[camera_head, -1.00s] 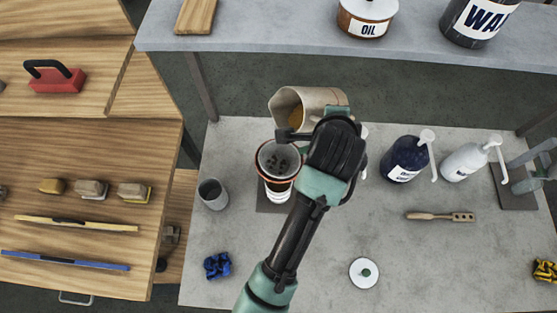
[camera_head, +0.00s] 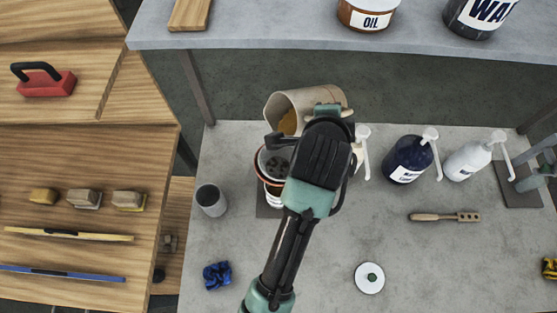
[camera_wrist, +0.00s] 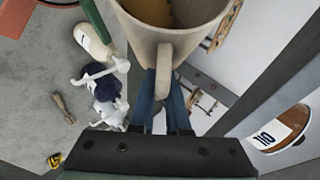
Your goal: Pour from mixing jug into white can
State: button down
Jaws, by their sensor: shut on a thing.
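The mixing jug (camera_head: 302,105) is a beige jug with amber liquid inside. It is tilted, with its mouth toward the lower left, above and behind the white can. My gripper (camera_wrist: 168,100) is shut on the jug's handle; the jug (camera_wrist: 150,38) also shows at the top of the wrist view. The white can (camera_head: 275,195) stands on a dark square pad on the grey table, partly hidden by my arm. It has a reddish rim, and dark lumps show inside. I cannot see a stream falling from the jug.
A grey cup (camera_head: 211,200) stands left of the can. Dark blue (camera_head: 408,160) and white (camera_head: 468,160) pump bottles stand to the right. A raised shelf (camera_head: 300,38) runs behind.

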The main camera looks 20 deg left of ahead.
jog(key=shift+a+t+b, duration=0.35)
jog(key=shift+t+b, duration=0.25)
jog(key=shift+b, duration=0.85)
jog(key=shift+s+d+r+h, duration=0.1)
jog(key=shift+s+d+h, duration=0.1)
jog(key=shift+h, duration=0.6)
